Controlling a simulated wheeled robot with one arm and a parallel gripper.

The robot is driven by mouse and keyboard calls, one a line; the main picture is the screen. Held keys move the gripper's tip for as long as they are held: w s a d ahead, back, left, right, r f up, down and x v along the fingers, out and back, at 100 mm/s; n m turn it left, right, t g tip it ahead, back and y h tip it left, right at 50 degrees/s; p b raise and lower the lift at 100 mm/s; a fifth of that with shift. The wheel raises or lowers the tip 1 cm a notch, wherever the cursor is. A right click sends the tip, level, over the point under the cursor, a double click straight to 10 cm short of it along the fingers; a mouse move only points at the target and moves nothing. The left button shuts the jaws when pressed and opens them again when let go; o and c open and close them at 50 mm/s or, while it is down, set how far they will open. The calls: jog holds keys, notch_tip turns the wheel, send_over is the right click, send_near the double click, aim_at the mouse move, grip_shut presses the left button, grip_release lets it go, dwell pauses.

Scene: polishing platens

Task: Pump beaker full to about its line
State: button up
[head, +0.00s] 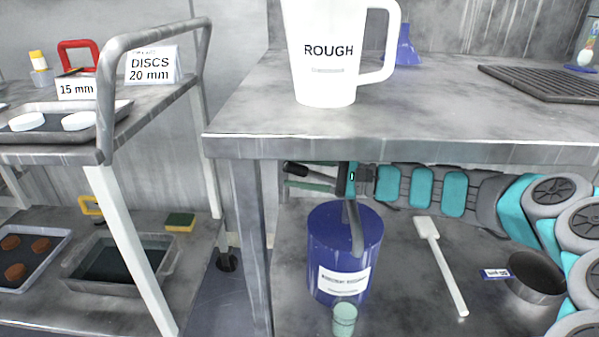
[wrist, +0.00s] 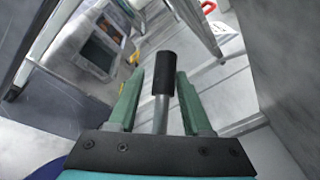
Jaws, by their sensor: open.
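A blue drum (head: 328,225) with a white label stands on the lower shelf under the table. Its pump has a grey curved spout (head: 356,235) hanging down the front. A small pale green beaker (head: 344,320) stands in front of the drum, below the spout; its liquid level and line are too small to tell. The pump lever ends in a black grip (head: 296,168), also in the wrist view (wrist: 165,72). My gripper (head: 290,177) is open, its green fingers (wrist: 158,95) on either side of the lever, with gaps visible both sides.
The table edge (head: 400,150) overhangs the drum. A white ROUGH jug (head: 330,50) stands on top. A white paddle (head: 440,265) and a dark round pot (head: 537,278) lie right of the drum. A cart (head: 150,95) stands at left.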

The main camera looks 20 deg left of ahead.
jog(key=d, duration=0.7)
jog(key=shift+d, duration=0.35)
jog(key=shift+r, duration=0.1)
